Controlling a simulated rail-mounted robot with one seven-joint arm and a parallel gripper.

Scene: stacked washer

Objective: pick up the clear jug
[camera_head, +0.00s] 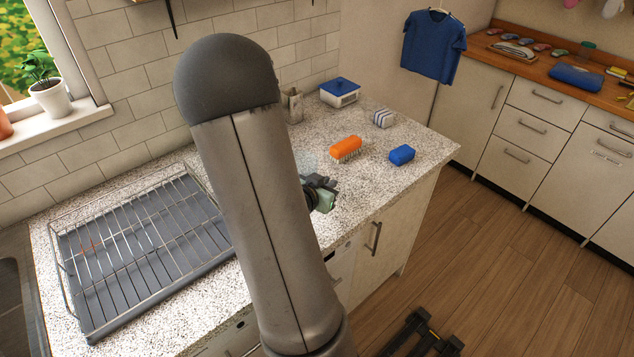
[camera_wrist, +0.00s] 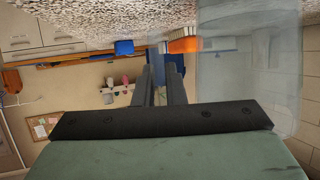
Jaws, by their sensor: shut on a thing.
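The clear jug (camera_wrist: 248,70) shows as a large see-through shape on the right side of the wrist view, beside my fingers. In the head view it is only a faint bluish patch (camera_head: 309,163) just right of my arm, over the counter. My gripper (camera_wrist: 162,62) is shut on the clear jug; the exact place of contact is hard to make out through the clear material. In the head view my arm hides most of the gripper, and only part of its body shows beside the arm.
An orange brush (camera_head: 346,148), a blue sponge (camera_head: 402,155), a striped block (camera_head: 383,118) and a blue-lidded box (camera_head: 340,92) are on the speckled counter (camera_head: 400,200). A wire dish rack (camera_head: 150,250) stands to the left. The counter's front right is clear.

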